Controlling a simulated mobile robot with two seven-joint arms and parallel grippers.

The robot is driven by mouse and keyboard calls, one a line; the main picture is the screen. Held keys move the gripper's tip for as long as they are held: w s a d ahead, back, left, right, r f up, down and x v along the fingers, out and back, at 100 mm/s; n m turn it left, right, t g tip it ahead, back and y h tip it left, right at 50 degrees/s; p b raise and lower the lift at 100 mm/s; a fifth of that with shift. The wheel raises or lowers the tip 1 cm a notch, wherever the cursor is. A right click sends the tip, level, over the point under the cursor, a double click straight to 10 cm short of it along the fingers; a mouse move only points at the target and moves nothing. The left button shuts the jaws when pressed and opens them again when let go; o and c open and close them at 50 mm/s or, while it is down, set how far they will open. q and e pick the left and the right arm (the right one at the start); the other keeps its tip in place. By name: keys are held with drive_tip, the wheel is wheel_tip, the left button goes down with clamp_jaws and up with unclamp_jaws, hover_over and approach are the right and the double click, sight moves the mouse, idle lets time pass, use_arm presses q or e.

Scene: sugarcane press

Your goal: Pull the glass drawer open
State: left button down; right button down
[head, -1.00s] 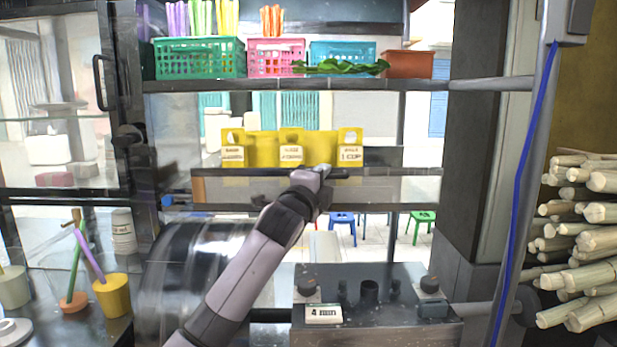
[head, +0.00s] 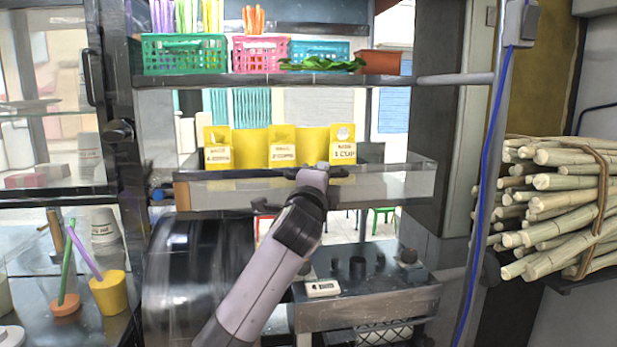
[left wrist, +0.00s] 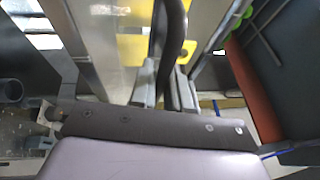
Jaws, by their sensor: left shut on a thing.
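The glass drawer (head: 400,187) is a long clear-fronted box with a dark top rim, at the middle of the head view below the basket shelf. It stands out toward me, and its right side shows. Yellow holders (head: 268,160) with small labels stand just behind its front rim. My left gripper (head: 312,174) is at the middle of the drawer's front, shut on its handle. In the left wrist view the fingers (left wrist: 165,92) close around a dark curved bar (left wrist: 171,35), the handle. The exact contact is partly hidden by my arm. My right gripper is not in view.
A shelf (head: 250,80) with coloured baskets runs above the drawer. A grey machine with a timer (head: 322,289) and a steel drum (head: 190,270) are below. A sugarcane bundle (head: 555,205) is at right, and a yellow cup (head: 108,293) stands at left.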

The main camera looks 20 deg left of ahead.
use_arm(q)
drive_tip(key=shift+s+d, duration=0.1)
drive_tip(key=shift+s, duration=0.15)
idle(0.3)
drive_tip(key=c, duration=1.2)
unclamp_jaws()
drive_tip(key=shift+o, duration=0.2)
drive_tip(key=s+f+b, duration=0.1)
drive_tip(key=s, duration=0.6)
drive_tip(key=shift+d, duration=0.2)
drive_tip(key=shift+f, duration=0.1)
